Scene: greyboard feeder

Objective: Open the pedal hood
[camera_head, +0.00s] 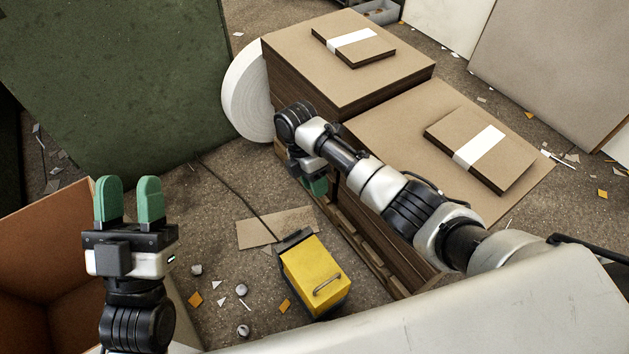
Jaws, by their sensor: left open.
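The pedal hood (313,270) is a yellow box-like cover with a metal handle on its top, over a dark pedal base on the floor. It looks closed. A cable runs from it toward the back left. My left gripper (129,199) points up at the left, open and empty, with two green fingers apart from each other, well left of the hood. My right gripper (315,186) hangs by the side of the board stacks, behind and above the hood. Its green fingertips are mostly hidden by its own wrist, so its opening does not show.
Two greyboard stacks (300,75) on pallets carry banded bundles (354,43). A white roll (247,92) leans behind them. An open cardboard box (45,245) stands at the left. A pale machine surface (480,315) crosses the front. Scraps and crumpled balls litter the floor around the pedal.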

